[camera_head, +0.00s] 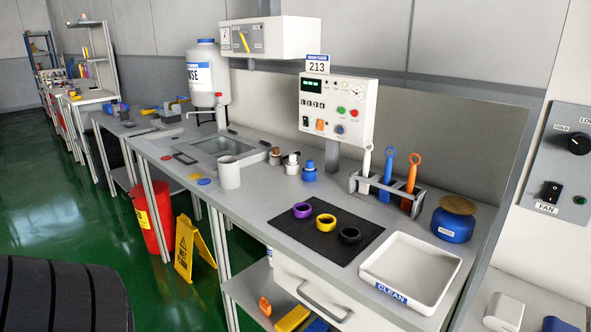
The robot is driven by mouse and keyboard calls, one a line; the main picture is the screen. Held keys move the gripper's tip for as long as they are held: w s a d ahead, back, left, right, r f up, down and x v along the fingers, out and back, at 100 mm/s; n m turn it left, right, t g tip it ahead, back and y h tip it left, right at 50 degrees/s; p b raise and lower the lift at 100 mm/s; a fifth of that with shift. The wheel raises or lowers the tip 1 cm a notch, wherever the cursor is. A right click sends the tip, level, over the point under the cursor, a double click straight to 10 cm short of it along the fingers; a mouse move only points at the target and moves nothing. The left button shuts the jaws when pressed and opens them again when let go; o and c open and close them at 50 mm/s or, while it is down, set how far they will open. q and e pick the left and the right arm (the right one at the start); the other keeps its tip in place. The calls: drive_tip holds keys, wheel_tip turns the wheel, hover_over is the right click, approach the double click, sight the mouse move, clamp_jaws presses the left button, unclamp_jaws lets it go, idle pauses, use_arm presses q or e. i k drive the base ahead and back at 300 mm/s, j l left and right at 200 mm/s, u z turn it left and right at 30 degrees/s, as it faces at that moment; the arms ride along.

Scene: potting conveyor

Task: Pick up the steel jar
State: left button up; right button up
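No jar here is clearly steel. A plain pale grey cylinder (229,174) stands upright on the bench, left of the middle. Behind it to the right stand small containers: a dark one (275,157), a pale one with a dark top (292,166) and a blue one (309,174). They are too small to tell their material. A larger blue jar (452,226) with a brown top stands at the right end. Neither of my grippers is in view.
A black mat (322,249) holds purple, yellow and black rings. A white tray (451,262) and a tool rack (366,186) flank the mat. A control box (346,85) rises behind. A sink (222,147) lies left. A yellow floor sign (186,255) stands below.

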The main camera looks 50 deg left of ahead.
sight(228, 168)
drive_tip(key=u, duration=1.95)
drive_tip(key=i+j+z, duration=0.1)
drive_tip(key=i+j, duration=0.2)
drive_tip(key=i+j+z, duration=0.1)
drive_tip(key=i+j, duration=0.15)
drive_tip(key=i+j+z, duration=0.1)
drive_tip(key=i+j, duration=0.2)
drive_tip(key=j, duration=0.2)
drive_tip(key=i+j+z, duration=0.1)
drive_tip(key=i+j, duration=0.15)
drive_tip(key=i+j+z, duration=0.1)
drive_tip(key=i+j, duration=0.15)
drive_tip(key=j, duration=0.25)
